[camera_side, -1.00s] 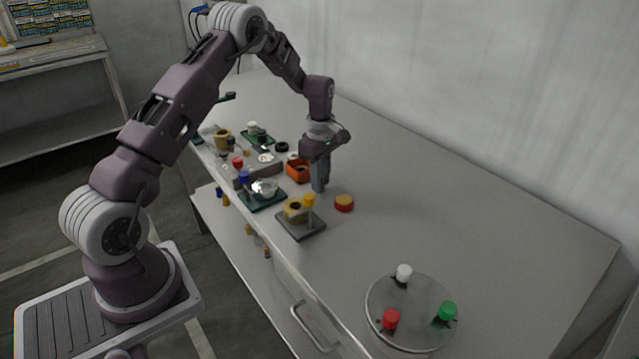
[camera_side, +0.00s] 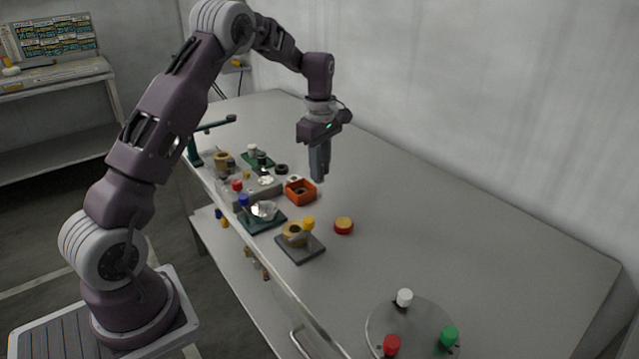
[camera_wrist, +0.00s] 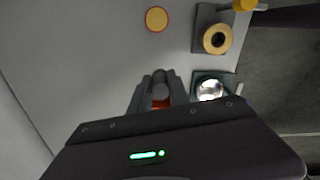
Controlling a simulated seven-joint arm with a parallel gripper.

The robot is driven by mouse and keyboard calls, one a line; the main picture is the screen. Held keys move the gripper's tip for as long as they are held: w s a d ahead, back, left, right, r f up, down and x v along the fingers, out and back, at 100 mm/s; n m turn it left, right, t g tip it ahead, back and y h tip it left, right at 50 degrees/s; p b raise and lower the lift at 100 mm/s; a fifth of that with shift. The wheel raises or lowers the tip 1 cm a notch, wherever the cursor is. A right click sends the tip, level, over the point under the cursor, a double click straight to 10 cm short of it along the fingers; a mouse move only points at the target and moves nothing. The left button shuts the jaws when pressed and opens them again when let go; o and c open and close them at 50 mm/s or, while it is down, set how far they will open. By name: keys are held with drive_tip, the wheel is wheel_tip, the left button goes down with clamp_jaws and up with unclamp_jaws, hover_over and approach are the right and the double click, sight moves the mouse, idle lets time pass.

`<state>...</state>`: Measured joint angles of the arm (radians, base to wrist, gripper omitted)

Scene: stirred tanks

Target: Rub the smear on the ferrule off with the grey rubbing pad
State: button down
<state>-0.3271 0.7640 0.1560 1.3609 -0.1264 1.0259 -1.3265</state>
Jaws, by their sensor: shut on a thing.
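My gripper (camera_side: 319,178) hangs fingers-down above the table, behind the orange tray, clear of the tabletop. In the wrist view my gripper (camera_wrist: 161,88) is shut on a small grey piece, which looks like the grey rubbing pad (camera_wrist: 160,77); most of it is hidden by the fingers. A shiny silver round piece, seemingly the ferrule, sits on a dark green plate (camera_side: 252,226), left of and below my gripper; the silver piece (camera_side: 264,209) also shows in the wrist view (camera_wrist: 210,88). I cannot make out a smear on it.
An orange open tray (camera_side: 300,197) stands near the gripper. A tan ring (camera_side: 294,236) and a yellow-capped post (camera_side: 309,223) are on a grey plate. A red-and-yellow disc (camera_side: 343,226) lies nearby. A round platter (camera_side: 411,325) carries coloured caps. The table's back right is clear.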

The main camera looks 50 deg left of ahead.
drive_tip(key=s+a+g, duration=0.4)
drive_tip(key=s+a, duration=0.2)
drive_tip(key=s, duration=0.5)
drive_tip(key=shift+a+f, duration=0.15)
drive_tip(key=shift+f, duration=2.3)
drive_tip(key=shift+f, duration=0.75)
